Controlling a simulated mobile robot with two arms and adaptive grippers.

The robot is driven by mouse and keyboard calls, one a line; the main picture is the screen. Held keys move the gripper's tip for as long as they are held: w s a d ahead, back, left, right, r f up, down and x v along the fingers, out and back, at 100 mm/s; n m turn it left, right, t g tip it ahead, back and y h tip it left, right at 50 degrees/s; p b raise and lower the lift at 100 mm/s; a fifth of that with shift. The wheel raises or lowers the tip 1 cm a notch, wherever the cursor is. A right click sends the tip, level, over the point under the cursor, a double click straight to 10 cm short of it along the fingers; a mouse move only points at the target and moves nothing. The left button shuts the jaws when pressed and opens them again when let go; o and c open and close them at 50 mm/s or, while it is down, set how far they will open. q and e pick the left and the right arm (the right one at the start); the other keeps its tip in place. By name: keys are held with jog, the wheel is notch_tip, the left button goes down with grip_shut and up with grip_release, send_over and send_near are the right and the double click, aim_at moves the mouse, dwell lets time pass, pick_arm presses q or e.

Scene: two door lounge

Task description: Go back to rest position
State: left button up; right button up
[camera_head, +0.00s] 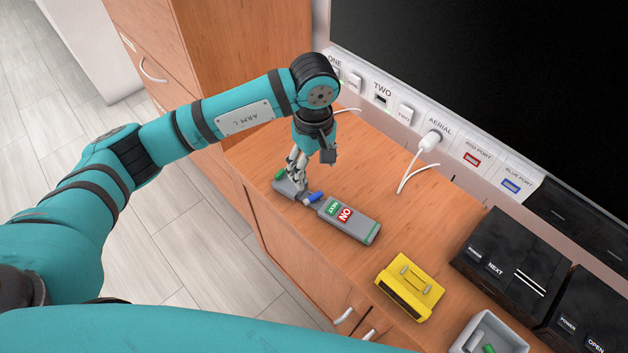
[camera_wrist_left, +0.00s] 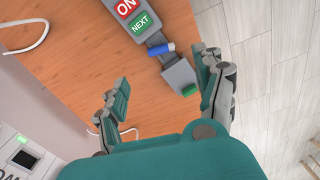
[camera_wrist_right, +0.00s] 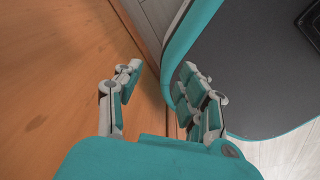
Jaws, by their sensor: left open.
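My left gripper (camera_head: 301,170) is over the wooden cabinet top in the head view, pointing down at the far end of a grey device. In the left wrist view its two fingers (camera_wrist_left: 165,75) are apart with nothing held between them. The grey device (camera_head: 363,228) has a red ON and a green NEXT label. A blue piece (camera_head: 315,197) lies at its narrow part, and a green piece (camera_wrist_left: 189,90) is at its end, near one finger. My right gripper (camera_wrist_right: 160,75) shows only in its wrist view, fingers apart and empty.
A yellow box (camera_head: 410,288), a grey bin (camera_head: 495,335) and black units (camera_head: 512,262) stand to the right on the cabinet top. A wall socket strip (camera_head: 435,130) with a plugged white cable (camera_head: 430,141) runs behind. A tall wooden cabinet (camera_head: 235,50) stands at the back left.

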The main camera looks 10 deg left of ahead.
pick_arm(q)
jog(key=shift+r, duration=0.85)
